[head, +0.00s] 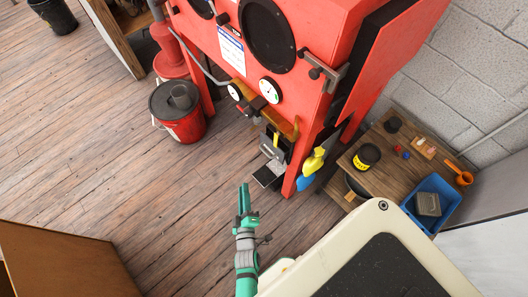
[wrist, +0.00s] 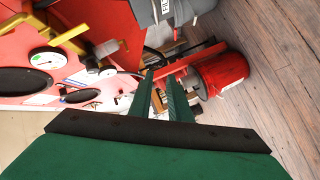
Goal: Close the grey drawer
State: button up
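I cannot make out a grey drawer in either view. My gripper (head: 245,190) points away from me over the wooden floor in the head view, in front of the red cabinet. In the wrist view its two green fingers (wrist: 160,80) stand a little apart, with a gap and nothing held between them. It touches nothing that I can see.
The red cabinet (head: 290,50) with gauges fills the top middle; a foot pedal (head: 268,176) lies at its base. A red bucket (head: 180,115) stands left. A wooden table (head: 385,160) with a blue tray (head: 413,207) stands right. A brown panel (head: 60,260) is lower left.

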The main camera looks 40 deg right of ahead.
aim_at(265, 152)
jog(key=shift+w+d+f+n+g+h, duration=0.4)
jog(key=shift+w+d+f, duration=0.65)
jog(key=shift+w+d, duration=1.45)
jog(key=shift+w+d+f+n+g+h, duration=0.15)
jog(key=shift+w+d+f+n, duration=0.7)
jog(key=shift+d, duration=2.9)
jog(key=shift+w+d+f+n+g+h, duration=0.15)
jog(key=shift+w+d+f+h, duration=0.2)
jog(key=shift+w+d+f, duration=1.6)
jog(key=shift+w+d+r, duration=0.15)
jog(key=shift+d+r, duration=0.25)
jog(key=shift+d, duration=0.2)
jog(key=shift+w+d+r, duration=0.1)
jog(key=shift+d+r, duration=0.25)
jog(key=shift+d, duration=0.25)
grip_shut()
